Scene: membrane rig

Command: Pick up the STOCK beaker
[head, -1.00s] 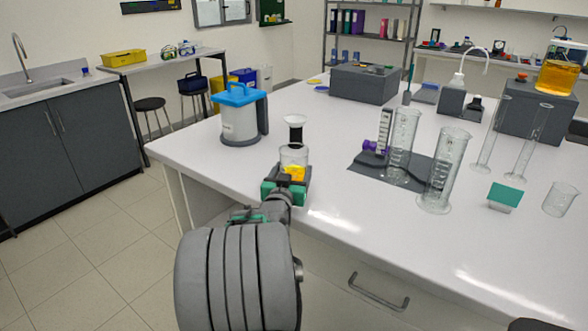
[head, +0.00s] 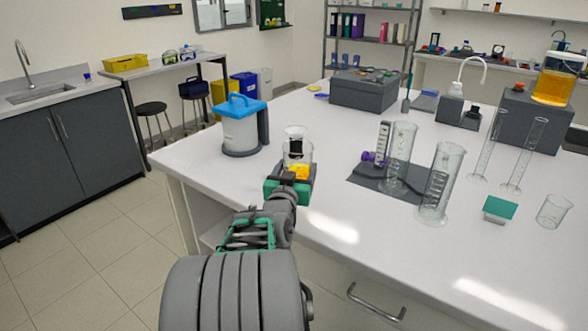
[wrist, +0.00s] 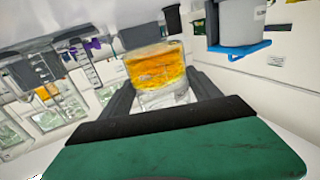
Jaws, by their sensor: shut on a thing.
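A clear glass beaker (head: 299,152) with orange liquid in its bottom is between the fingers of my gripper (head: 290,175), near the left front part of the white bench. No STOCK label can be read on it. The wrist view shows the same beaker (wrist: 157,70), with the two dark fingers of my gripper (wrist: 163,92) shut on its sides. In the head view the gripper hides the beaker's base, and the beaker appears raised over the bench.
A black-and-white vessel (head: 295,134) stands just behind the beaker. A blue-lidded canister (head: 240,130) is to its left. Graduated cylinders (head: 438,185) stand to the right around a dark mat (head: 372,178). The front bench surface between is clear.

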